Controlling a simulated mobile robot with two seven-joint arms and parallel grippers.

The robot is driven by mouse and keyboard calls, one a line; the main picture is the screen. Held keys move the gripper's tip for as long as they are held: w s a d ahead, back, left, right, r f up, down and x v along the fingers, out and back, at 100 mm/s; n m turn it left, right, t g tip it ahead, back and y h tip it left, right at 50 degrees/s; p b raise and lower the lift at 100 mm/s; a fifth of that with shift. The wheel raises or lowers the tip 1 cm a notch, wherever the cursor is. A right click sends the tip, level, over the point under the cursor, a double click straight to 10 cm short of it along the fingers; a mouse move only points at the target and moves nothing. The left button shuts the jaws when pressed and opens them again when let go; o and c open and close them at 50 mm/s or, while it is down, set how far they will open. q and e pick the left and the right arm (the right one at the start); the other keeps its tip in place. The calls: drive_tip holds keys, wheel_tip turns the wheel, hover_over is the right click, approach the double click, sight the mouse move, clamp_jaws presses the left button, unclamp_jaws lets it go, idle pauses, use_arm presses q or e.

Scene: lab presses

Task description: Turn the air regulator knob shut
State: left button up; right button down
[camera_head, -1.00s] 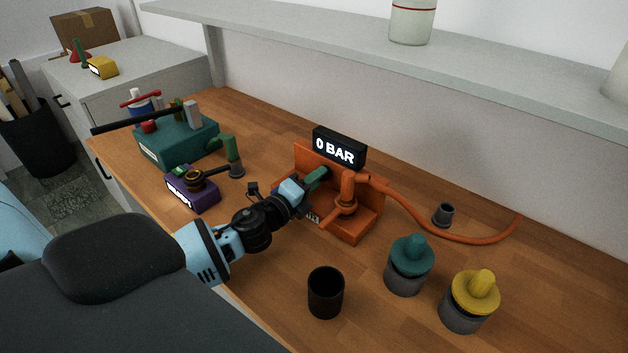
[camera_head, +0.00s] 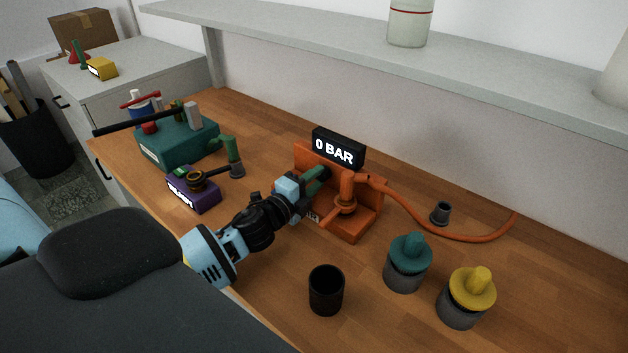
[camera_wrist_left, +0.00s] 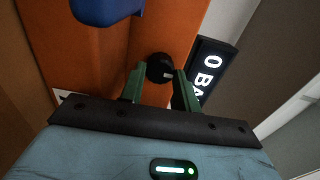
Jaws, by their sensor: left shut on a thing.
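The air regulator is an orange unit (camera_head: 352,231) on the wooden bench, with a black display (camera_head: 338,148) on top reading "0 BAR". Its small black knob (camera_wrist_left: 160,68) shows between my gripper's green fingers in the left wrist view. My left gripper (camera_head: 325,173) reaches the unit's left side in the head view and hides the knob there. The gripper (camera_wrist_left: 160,78) is shut on the knob, one finger on each side. A blue part (camera_wrist_left: 106,9) of unclear kind sits close by at the top of the wrist view. My right gripper is not in view.
An orange hose (camera_head: 440,231) runs right from the unit. A black cup (camera_head: 326,291), a teal-topped jar (camera_head: 407,263) and a yellow-topped jar (camera_head: 467,298) stand in front. A purple device (camera_head: 193,192) and a teal device (camera_head: 178,143) stand left. A grey shelf (camera_head: 480,58) hangs above.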

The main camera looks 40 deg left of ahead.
use_arm(q)
drive_tip(key=o, duration=1)
drive_tip(key=s+p, duration=0.1)
drive_tip(key=s, duration=0.5)
drive_tip(key=shift+s+a, duration=0.1)
drive_tip(key=shift+a, duration=0.1)
drive_tip(key=shift+s+a, duration=0.1)
drive_tip(key=shift+s, duration=0.65)
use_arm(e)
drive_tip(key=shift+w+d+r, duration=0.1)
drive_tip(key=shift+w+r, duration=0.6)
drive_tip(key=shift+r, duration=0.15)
